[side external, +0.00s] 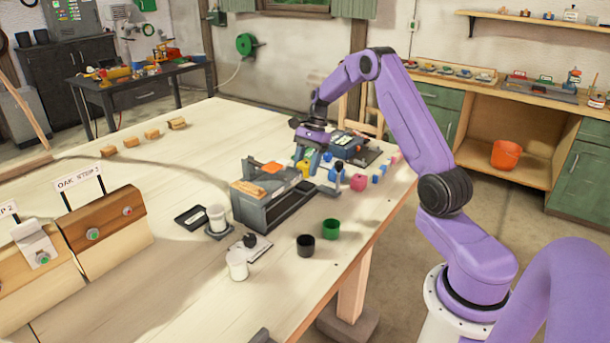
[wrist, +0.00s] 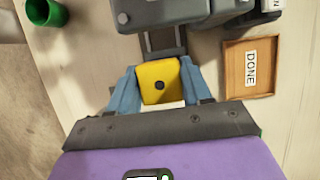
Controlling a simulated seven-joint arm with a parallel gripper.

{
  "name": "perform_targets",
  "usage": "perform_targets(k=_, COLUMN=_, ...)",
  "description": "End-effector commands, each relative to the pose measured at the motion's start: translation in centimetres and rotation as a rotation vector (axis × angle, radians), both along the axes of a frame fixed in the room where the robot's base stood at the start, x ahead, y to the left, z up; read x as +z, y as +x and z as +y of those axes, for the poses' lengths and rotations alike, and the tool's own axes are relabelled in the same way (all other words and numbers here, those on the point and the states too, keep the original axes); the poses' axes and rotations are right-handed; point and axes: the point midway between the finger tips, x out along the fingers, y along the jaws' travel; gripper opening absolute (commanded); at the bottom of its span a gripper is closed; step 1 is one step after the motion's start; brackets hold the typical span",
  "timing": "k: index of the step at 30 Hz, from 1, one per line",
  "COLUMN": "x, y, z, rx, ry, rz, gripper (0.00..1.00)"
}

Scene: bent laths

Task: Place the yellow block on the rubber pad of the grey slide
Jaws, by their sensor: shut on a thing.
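The yellow block (wrist: 160,82), with a dark round spot on its face, is between the two blue fingers of my gripper (wrist: 162,92) in the wrist view. My gripper is shut on it. A grey rail (wrist: 162,40), seemingly part of the grey slide, runs from a grey housing down to the block's upper edge. In the side view my gripper (side external: 306,166) is low at the far right end of the grey bench device (side external: 275,210), with a bit of yellow showing there. I cannot tell whether the block touches the slide. The rubber pad is not visible.
A green cup (side external: 331,228) and a black cup (side external: 306,244) stand in front of the device. A wooden tray marked DONE (wrist: 232,72) lies right of my gripper in the wrist view. Pink and blue blocks (side external: 357,182) lie near the table's right edge.

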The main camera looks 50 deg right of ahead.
Motion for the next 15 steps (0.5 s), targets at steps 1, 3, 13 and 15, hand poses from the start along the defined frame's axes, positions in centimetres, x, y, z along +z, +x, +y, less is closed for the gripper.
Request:
perform_targets(k=1, x=-0.1, y=0.1, z=0.0, rx=0.0, ry=0.0, rz=0.0, gripper=0.19)
perform_targets(k=3, x=-0.4, y=0.3, z=-0.1, rx=0.0, ry=0.0, rz=0.001, gripper=0.19)
perform_targets(k=13, x=-3.8, y=0.6, z=-0.2, rx=-0.001, ry=0.0, rz=0.001, gripper=0.19)
perform_targets(k=15, x=-3.8, y=0.6, z=-0.2, rx=0.0, ry=0.0, rz=0.0, gripper=0.19)
